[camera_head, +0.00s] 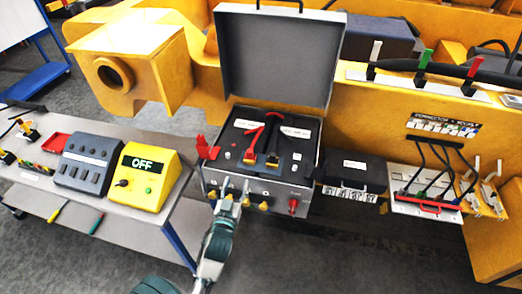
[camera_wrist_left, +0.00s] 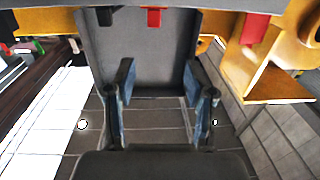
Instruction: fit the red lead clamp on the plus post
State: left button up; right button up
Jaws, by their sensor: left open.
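An open grey battery box (camera_head: 308,188) holds dark batteries. A red lead clamp (camera_head: 207,149) stands at the left of the box. A red piece (camera_head: 252,134) and a black piece (camera_head: 272,160) lie over the batteries. I cannot make out the plus post. My left gripper (camera_head: 228,186) is in front of the box's front panel, below the red clamp and apart from it. In the left wrist view (camera_wrist_left: 163,95) its two fingers are spread with nothing between them. A red part (camera_wrist_left: 153,17) shows beyond them. My right gripper is not in view.
The grey lid (camera_head: 277,55) stands upright behind the box. A yellow tester reading OFF (camera_head: 145,178) and a grey switch unit (camera_head: 87,163) are on the bench at left. A black case (camera_head: 354,171) and a white panel with cables (camera_head: 425,205) are at right.

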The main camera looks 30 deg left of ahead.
pick_arm(q)
jog(key=p, duration=0.1)
send_near(250, 154)
jog(key=a+r, duration=0.1)
jog(key=a, duration=0.1)
jog(key=w+p, duration=0.1)
jog(key=w, duration=0.5)
jog(key=x, duration=0.3)
jog(key=p+x, duration=0.1)
jog(key=shift+w+a+f, duration=0.25)
jog(key=shift+a+f, duration=0.05)
jog(key=shift+f, duration=0.1)
jog(key=shift+w+a+f, duration=0.15)
jog(key=shift+w, duration=0.1)
jog(key=shift+s+d, duration=0.15)
jog(key=shift+d, duration=0.1)
jog(key=c, duration=0.3)
jog(key=shift+d, duration=0.15)
grip_shut()
